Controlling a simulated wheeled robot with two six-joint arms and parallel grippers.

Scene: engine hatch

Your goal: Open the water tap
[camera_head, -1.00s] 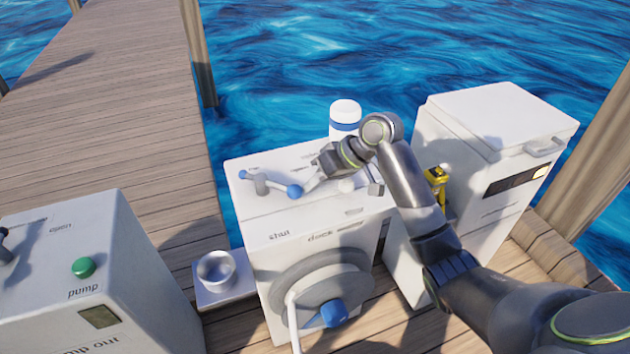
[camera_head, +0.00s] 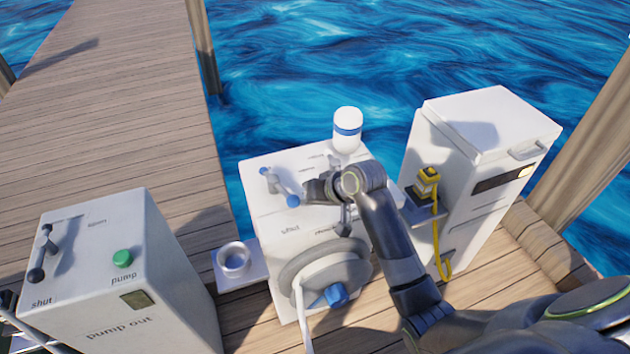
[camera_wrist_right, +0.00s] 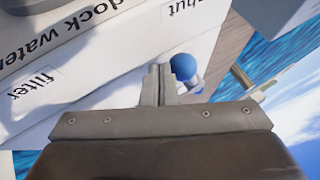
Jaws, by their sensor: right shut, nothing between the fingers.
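The water tap is a grey lever (camera_head: 277,184) with a blue ball knob (camera_head: 292,200), on top of the white dock water box (camera_head: 262,222). The lever slants from its pivot toward the front edge, where "shut" is printed. My right gripper (camera_head: 307,190) is just right of the knob, low over the box top. In the right wrist view its fingers (camera_wrist_right: 157,84) are together and empty, with the blue knob (camera_wrist_right: 183,67) right beside them. I cannot tell whether they touch.
A hose reel with a blue nozzle (camera_head: 336,294) is on the box's front. A white bottle (camera_head: 347,130) stands behind. The pump out box (camera_head: 165,300) is at left, a white cabinet (camera_head: 480,125) with a yellow device (camera_head: 428,182) at right. A metal cup (camera_head: 233,258) sits between boxes.

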